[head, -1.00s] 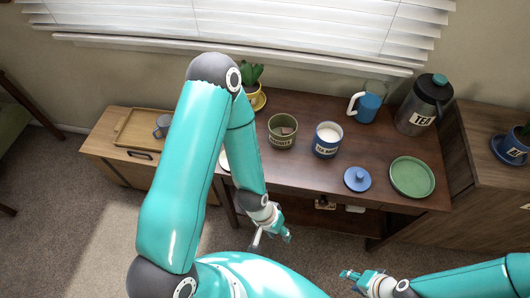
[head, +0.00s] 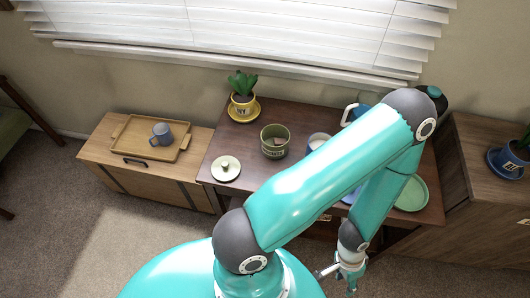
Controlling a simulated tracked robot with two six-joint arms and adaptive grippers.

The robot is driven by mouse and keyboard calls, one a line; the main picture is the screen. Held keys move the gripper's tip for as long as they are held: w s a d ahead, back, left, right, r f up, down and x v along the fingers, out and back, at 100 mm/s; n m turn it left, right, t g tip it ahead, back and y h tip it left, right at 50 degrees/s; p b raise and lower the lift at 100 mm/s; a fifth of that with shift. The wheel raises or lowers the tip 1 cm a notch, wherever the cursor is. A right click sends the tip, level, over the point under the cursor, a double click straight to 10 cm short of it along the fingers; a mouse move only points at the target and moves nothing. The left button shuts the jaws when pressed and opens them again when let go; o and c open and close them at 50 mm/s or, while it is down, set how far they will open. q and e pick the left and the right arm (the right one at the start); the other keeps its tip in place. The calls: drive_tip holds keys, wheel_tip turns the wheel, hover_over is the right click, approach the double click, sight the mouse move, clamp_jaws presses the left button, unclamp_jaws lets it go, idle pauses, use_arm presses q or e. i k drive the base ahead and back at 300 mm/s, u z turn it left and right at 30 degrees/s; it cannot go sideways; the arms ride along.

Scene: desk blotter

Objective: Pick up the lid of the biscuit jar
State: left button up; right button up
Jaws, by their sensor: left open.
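The biscuit jar (head: 275,142) is an olive-green open pot with a label, standing on the dark brown desk with something brown inside. A pale green lid with a knob (head: 226,168) lies flat at the desk's left front corner, apart from the jar. My left gripper (head: 338,279) is open and empty in front of the desk, low and right of the lid. My left arm crosses the middle and right of the desk. My right gripper is out of view.
A white-and-blue jar (head: 318,141), a blue lid, a green plate (head: 412,194) and a blue-and-white jug (head: 352,113) are partly hidden behind my arm. A potted plant (head: 243,92) stands behind. A tray (head: 135,137) with a mug (head: 161,135) is left.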

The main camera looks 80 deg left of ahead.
sight(224, 168)
drive_tip(key=z, duration=0.2)
drive_tip(key=k, duration=1.65)
drive_tip(key=u, duration=0.6)
drive_tip(key=i, duration=0.3)
drive_tip(key=u, duration=0.8)
drive_tip(key=k, duration=0.35)
drive_tip(key=u, duration=0.05)
drive_tip(key=i, duration=0.4)
drive_tip(key=z, duration=0.1)
